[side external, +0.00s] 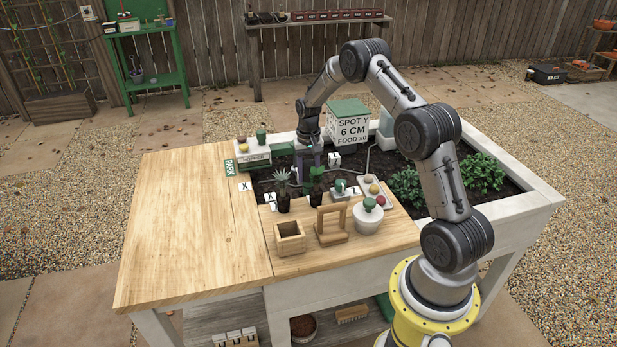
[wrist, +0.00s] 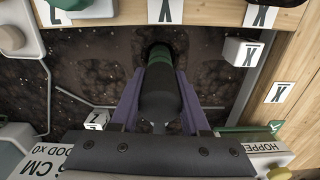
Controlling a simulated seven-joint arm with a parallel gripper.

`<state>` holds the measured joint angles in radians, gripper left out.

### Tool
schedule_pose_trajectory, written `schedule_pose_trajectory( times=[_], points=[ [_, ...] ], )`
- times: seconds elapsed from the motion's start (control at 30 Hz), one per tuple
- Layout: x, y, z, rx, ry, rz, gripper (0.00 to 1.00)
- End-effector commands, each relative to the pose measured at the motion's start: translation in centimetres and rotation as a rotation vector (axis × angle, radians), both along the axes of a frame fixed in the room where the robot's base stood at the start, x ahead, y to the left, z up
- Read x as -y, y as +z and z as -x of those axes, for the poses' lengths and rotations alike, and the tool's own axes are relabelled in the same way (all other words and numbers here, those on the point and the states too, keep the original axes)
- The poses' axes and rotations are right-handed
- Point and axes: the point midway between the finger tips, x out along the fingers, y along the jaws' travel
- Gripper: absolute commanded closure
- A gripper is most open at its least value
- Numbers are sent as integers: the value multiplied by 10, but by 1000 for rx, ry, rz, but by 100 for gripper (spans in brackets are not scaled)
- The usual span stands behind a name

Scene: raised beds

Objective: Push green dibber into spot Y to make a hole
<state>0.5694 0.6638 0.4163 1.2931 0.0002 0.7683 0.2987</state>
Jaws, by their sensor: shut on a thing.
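My gripper (wrist: 160,84) has purple fingers shut on the green dibber (wrist: 160,98), a dark cylinder with a green band towards its far end. In the wrist view the dibber points down at dark soil (wrist: 100,62). A darker round patch surrounds its far end, and I cannot tell how deep the tip is. In the side view my gripper (side external: 308,166) is low over the bed, behind the potted plants, and the dibber is hard to make out. A sign (side external: 350,127) reads SPOT Y, 6 CM, FOOD x0. Spot Y's own mark cannot be told apart clearly.
Wires (wrist: 48,88) cross the soil, and a lettered white block (wrist: 243,51) stands beside the dibber. In the side view, seedlings (side external: 283,190), a wooden box (side external: 290,238), a wooden frame (side external: 331,225) and a white pot (side external: 367,217) crowd the near edge. The left tabletop (side external: 185,230) is clear.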

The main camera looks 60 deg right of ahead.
Motion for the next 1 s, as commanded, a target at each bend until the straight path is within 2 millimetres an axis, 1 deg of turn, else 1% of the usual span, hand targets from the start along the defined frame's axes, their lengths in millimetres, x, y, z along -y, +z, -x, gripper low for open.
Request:
schedule_pose_trajectory(
  times=[1.0],
  points=[
    [0,65,0,2,0,1,100]
  ],
)
